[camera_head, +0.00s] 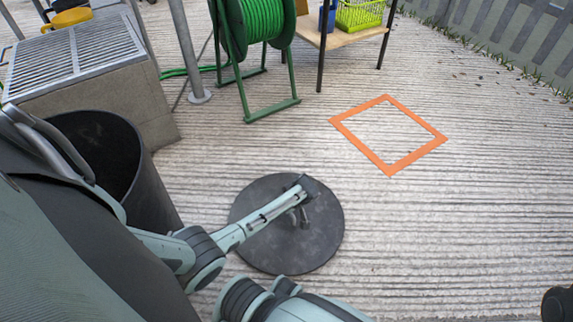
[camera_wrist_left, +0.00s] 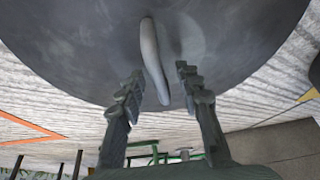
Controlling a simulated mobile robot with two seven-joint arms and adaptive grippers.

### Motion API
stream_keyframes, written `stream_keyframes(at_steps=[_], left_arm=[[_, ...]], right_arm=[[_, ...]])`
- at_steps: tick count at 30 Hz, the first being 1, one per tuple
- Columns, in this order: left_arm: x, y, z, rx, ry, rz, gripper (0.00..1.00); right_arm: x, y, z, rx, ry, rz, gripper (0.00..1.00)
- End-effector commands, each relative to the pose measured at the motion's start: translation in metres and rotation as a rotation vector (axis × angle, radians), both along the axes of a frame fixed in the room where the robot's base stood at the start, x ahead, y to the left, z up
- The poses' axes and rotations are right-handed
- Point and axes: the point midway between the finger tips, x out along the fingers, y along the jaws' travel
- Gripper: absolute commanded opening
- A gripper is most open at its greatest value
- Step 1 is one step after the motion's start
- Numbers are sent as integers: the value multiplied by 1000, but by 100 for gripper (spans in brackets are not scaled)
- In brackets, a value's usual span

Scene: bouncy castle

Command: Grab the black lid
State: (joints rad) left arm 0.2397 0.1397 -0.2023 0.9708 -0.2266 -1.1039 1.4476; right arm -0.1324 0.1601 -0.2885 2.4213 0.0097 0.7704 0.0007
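The black lid (camera_head: 262,253) is a round dark disc, seen flat in the head view with pale floor around it. It also fills the top of the left wrist view (camera_wrist_left: 80,45). Its curved grey handle (camera_wrist_left: 150,50) stands out from the middle. My left gripper (camera_head: 302,204) is over the lid. In the left wrist view its two fingers (camera_wrist_left: 159,75) are apart, with the lower end of the handle between them and a gap on each side. In the head view the gripper hides part of the handle. My right gripper is not clearly visible.
An open black bin (camera_head: 107,150) stands at the left beside a grilled box (camera_head: 75,65). A green hose reel (camera_head: 255,40) and a wooden table (camera_head: 345,38) stand at the back. An orange square outline (camera_head: 388,98) marks clear floor at right.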

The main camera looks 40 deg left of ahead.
Motion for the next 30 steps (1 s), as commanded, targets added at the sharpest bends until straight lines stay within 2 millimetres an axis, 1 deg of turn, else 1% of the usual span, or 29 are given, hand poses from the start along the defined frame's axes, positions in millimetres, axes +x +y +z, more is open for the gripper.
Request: stream_keyframes(at_steps=[1, 7, 8, 25, 30], left_arm=[[0, 0, 0, 0, 0, 0, 26], [0, 0, 0, 0, 0, 0, 1], [0, 0, 0, 0, 0, 0, 0], [1, 0, 1, 1, -1, 0, 0], [1, 0, 8, 0, -2, -1, 0]], right_arm=[[0, 0, 0, 0, 0, 0, 0], [0, 0, 0, 0, 1, 0, 0], [0, 0, 0, 0, 1, 0, 0], [0, 0, 0, 0, 1, -1, 0], [0, 0, 4, 0, -1, 0, 0]])
